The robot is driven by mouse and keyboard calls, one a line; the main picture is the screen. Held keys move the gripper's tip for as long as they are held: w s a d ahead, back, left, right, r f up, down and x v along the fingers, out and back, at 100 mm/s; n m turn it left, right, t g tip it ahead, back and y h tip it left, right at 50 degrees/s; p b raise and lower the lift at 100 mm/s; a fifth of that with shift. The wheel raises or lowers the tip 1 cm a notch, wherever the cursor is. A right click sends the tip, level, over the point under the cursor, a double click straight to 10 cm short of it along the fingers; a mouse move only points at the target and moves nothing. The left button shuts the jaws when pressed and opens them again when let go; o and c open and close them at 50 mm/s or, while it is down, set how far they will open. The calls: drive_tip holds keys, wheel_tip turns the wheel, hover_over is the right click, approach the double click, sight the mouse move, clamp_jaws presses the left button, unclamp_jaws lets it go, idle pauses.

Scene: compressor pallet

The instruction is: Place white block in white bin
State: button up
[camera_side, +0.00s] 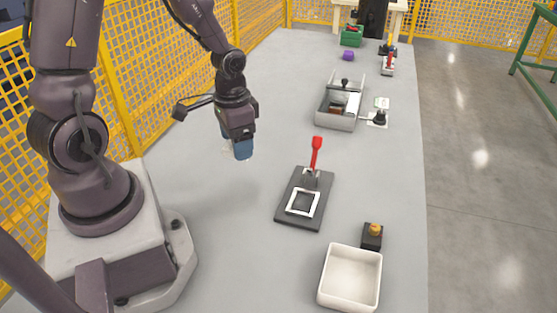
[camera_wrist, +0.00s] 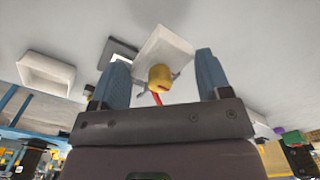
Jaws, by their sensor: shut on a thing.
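The white block (camera_wrist: 168,44) shows between the two blue fingers of my gripper (camera_wrist: 160,82) in the wrist view. My gripper is shut on it and holds it above the table. In the side view my gripper (camera_side: 237,149) hangs left of the dark clamp plate, and only a pale bit of the block shows beside the fingers. The white bin (camera_side: 340,300) is an open, empty square box at the front right, well away from my gripper. It also shows at the left of the wrist view (camera_wrist: 46,86).
A dark plate (camera_side: 284,217) with a white square frame and red-handled clamp (camera_side: 316,152) stands between my gripper and the bin. A black box with an orange button (camera_side: 372,237) sits behind the bin. A grey tray (camera_side: 336,121) stands farther back. The table left of the plate is clear.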

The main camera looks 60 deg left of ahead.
drive_tip(key=w+a+f, duration=0.2)
drive_tip(key=w+f, duration=0.1)
drive_tip(key=w, duration=0.4)
hover_over(277, 171)
drive_tip(key=f, duration=0.5)
drive_tip(key=shift+s+f, duration=0.15)
drive_tip(key=shift+s, duration=0.1)
drive_tip(key=shift+w+a+f, duration=0.1)
drive_tip(key=shift+w+f, duration=0.05)
drive_tip(key=shift+f, duration=0.75)
drive_tip(key=shift+w+f, duration=0.1)
drive_tip(key=shift+f, duration=0.8)
drive_tip(key=shift+f, duration=0.15)
drive_tip(key=o, duration=1)
